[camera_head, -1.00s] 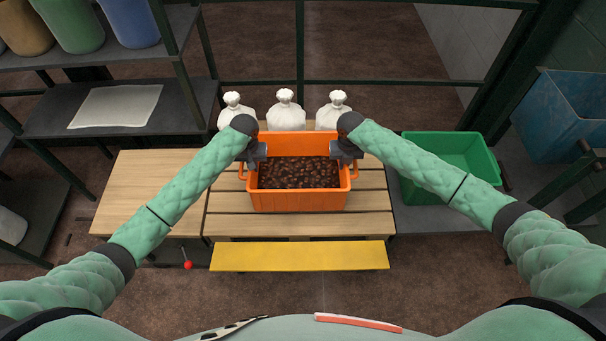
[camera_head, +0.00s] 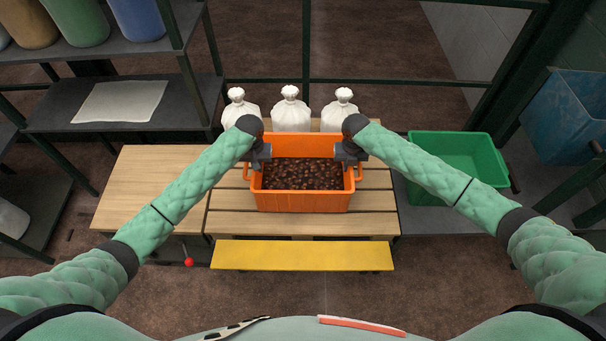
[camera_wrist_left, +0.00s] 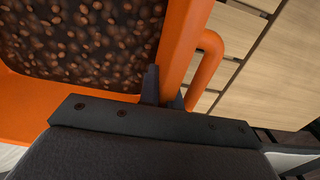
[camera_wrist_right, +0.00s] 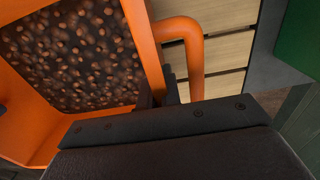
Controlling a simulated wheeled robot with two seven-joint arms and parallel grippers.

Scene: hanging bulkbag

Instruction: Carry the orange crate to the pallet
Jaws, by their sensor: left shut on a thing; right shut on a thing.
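The orange crate (camera_head: 303,201), filled with brown bean-like pieces, is over the slatted wooden pallet (camera_head: 300,226). I cannot tell whether it touches the slats. My left gripper (camera_head: 257,164) is shut on the crate's left side wall, near the handle. In the left wrist view its fingers (camera_wrist_left: 163,92) straddle the orange rim. My right gripper (camera_head: 349,162) is shut on the right side wall. In the right wrist view its fingers (camera_wrist_right: 162,92) close over the rim beside the handle. The crate looks level.
Three white tied sacks (camera_head: 291,110) stand behind the crate. A green bin (camera_head: 458,160) is to the right, a bare wooden surface (camera_head: 150,190) to the left. A yellow board (camera_head: 302,255) runs along the front. A dark shelf (camera_head: 120,108) stands at the back left.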

